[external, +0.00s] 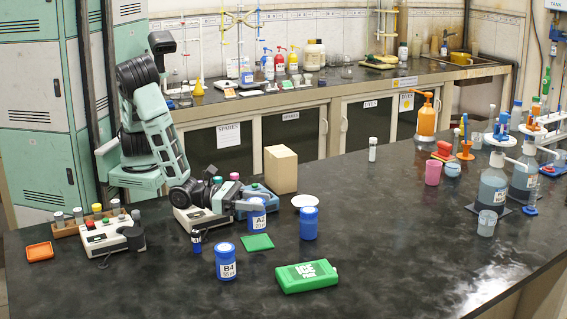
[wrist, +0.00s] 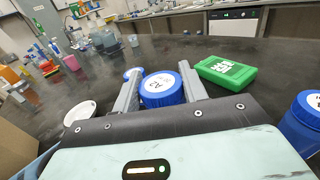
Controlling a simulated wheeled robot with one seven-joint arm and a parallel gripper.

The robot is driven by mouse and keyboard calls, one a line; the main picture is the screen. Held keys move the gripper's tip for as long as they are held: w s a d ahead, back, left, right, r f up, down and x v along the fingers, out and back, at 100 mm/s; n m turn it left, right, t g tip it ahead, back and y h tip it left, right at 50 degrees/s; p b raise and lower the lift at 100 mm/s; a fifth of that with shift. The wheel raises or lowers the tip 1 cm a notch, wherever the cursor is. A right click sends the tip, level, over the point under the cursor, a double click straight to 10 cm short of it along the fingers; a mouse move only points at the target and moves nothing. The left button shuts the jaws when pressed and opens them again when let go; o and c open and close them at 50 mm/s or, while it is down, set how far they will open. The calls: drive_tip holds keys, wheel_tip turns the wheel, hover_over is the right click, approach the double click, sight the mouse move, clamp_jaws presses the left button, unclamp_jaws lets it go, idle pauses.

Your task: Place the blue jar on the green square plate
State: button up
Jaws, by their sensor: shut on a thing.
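A blue jar marked A2 (external: 257,221) is between the fingers of my gripper (external: 254,203), which is shut on it. In the wrist view my gripper (wrist: 161,82) has one finger on each side of the jar's blue lid (wrist: 157,98). The jar looks upright; I cannot tell whether it touches the bench. The green square plate (external: 257,242) lies flat and bare on the bench, just in front of the A2 jar. I cannot make out the plate in the wrist view.
A second blue jar (external: 309,226) stands right of the plate, and a B4 jar (external: 226,264) stands front left. A small blue vial (external: 196,241), a green ice pack (external: 307,276) and a white dish (external: 305,200) are nearby. A cardboard box (external: 281,169) stands behind.

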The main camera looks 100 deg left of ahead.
sight(256, 215)
drive_tip(key=shift+f, duration=2)
drive_tip(key=shift+f, duration=0.15)
drive_tip(key=o, duration=1.3)
